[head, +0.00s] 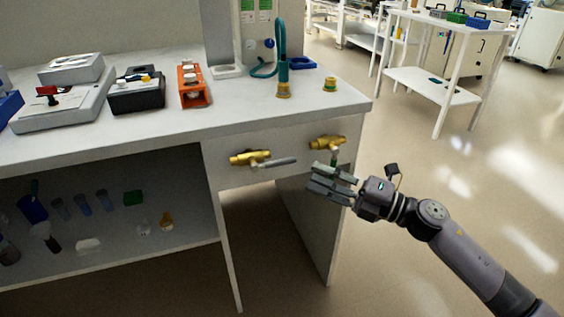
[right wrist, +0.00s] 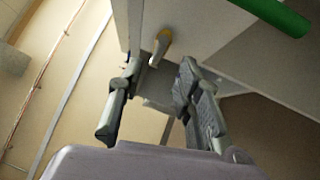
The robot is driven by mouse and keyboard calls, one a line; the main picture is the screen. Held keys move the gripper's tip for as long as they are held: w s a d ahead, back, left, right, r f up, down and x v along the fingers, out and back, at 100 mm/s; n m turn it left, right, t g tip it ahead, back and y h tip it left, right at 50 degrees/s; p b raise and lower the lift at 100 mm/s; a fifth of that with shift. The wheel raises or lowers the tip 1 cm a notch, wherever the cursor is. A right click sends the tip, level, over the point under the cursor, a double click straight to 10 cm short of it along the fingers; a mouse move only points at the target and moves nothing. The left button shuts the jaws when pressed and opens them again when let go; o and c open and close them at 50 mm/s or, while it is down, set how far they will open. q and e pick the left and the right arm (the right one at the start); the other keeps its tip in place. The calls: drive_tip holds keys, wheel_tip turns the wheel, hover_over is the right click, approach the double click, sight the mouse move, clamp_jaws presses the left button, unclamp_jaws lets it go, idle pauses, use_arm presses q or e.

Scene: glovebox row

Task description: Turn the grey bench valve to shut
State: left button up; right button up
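The grey bench valve (head: 248,157) is a brass body on the bench's front panel, with a grey lever lying about level and pointing right. A second brass valve (head: 328,142) sits to its right with a green lever pointing down. My right gripper (head: 318,180) is open and empty, in front of the panel, right of the grey lever and just below the green one. In the right wrist view the grey valve (right wrist: 163,40) shows beyond and between the open fingers, apart from them; the green lever (right wrist: 275,12) crosses the top right. My left gripper is not in view.
The bench top (head: 240,118) overhangs the valve panel. A teal hose fitting (head: 283,80), an orange rack (head: 192,85) and a black box (head: 137,92) stand on it. A lower shelf (head: 110,255) holds several small items. Open floor lies to the right.

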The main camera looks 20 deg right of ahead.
sight(283, 162)
drive_tip(key=x, duration=0.8)
drive_tip(key=shift+w+a, duration=0.2)
drive_tip(key=shift+w, duration=0.05)
drive_tip(key=shift+w+a, duration=0.3)
drive_tip(key=shift+a, duration=0.05)
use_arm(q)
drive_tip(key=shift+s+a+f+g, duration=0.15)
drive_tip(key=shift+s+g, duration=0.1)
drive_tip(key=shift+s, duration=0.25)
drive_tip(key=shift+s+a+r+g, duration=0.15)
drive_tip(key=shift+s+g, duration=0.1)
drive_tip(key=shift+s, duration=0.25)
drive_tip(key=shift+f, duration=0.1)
use_arm(e)
clamp_jaws()
